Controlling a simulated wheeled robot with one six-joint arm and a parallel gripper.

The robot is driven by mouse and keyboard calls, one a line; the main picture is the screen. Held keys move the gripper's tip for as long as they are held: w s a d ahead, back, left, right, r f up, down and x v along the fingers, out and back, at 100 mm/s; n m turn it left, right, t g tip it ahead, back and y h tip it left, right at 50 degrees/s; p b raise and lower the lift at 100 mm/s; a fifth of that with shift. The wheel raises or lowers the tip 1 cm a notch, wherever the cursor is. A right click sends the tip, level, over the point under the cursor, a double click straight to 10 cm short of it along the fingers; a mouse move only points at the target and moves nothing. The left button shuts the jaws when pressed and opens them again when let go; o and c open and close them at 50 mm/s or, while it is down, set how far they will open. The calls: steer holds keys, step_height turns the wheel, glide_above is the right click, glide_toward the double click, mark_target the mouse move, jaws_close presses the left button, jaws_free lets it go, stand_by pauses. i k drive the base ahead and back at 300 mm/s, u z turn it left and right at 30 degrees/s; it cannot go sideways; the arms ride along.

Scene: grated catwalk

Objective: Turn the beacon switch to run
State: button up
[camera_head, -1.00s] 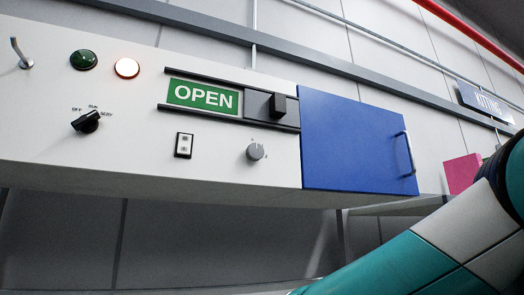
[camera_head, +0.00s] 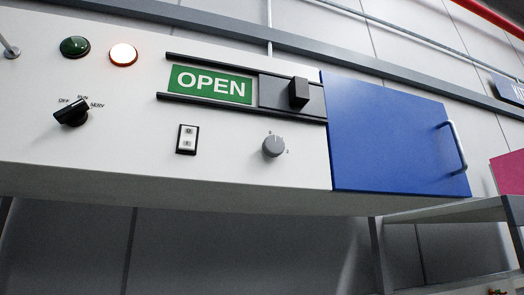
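The rotary switch (camera_head: 71,112) is a black knob at the left of the white panel (camera_head: 120,165) in the head view. Small labels above it read OFF, RUN and what looks like SERV. Its handle slants up to the right, toward the RUN and SERV side. I cannot tell exactly which of these two it points at. No label naming the beacon can be read. My gripper is not in view, and nothing touches the knob.
Above the switch are a dark green lamp (camera_head: 75,46) and a lit lamp (camera_head: 123,54). To its right are a green OPEN sign (camera_head: 211,84) with a black slider (camera_head: 299,93), a rocker switch (camera_head: 187,139), a grey dial (camera_head: 274,146) and a blue door (camera_head: 390,135) with a handle.

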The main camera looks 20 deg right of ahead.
mark_target(75, 114)
steer(key=z, duration=2.6)
steer(key=k, duration=1.95)
steer(key=u, duration=1.45)
